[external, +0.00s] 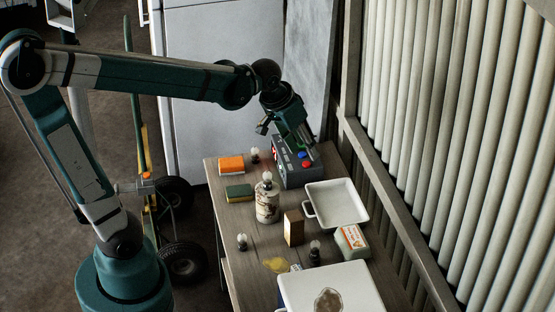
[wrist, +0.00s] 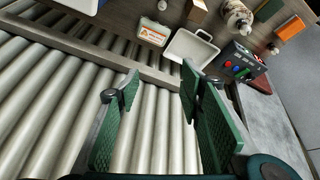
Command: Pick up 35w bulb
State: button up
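Several small bulbs with dark bases are on the wooden table in the external view: one bulb at the back by the control box (external: 255,155), a clear bulb at the bottle's top (external: 267,177), one at the left edge (external: 242,241) and one near the front (external: 315,250). No wattage can be read, so I cannot tell which is the 35w bulb. In the wrist view a small bulb (wrist: 273,48) shows near the control box. My gripper (external: 284,128) is over the table's back end, above the control box. In the wrist view its green fingers (wrist: 158,78) are wide apart and empty.
The grey control box (external: 297,168) has coloured buttons. A white tray (external: 337,203), patterned bottle (external: 267,205), wooden block (external: 293,229), orange box (external: 231,165), sponge (external: 239,193) and white-topped box (external: 350,280) crowd the table. A corrugated wall (external: 450,130) stands to the right.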

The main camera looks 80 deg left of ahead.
jog(key=w+a+f+n+g, duration=0.1)
jog(key=w+a+f+n, duration=0.15)
jog(key=a, duration=0.45)
jog(key=w+a+f+n, duration=0.1)
jog(key=w+a+f, duration=0.1)
jog(key=w+a, duration=0.35)
jog(key=n+g+h, duration=0.1)
jog(key=n+g, duration=0.3)
jog(key=n, duration=0.4)
send_over(257, 148)
notch_tip(257, 148, down, 31)
jog(key=shift+f+b, duration=0.2)
jog(key=shift+b, duration=0.2)
jog(key=shift+s+a+f, duration=0.2)
jog(key=shift+a+f, duration=0.1)
jog(key=shift+f, duration=0.05)
jog(key=shift+f, duration=1.3)
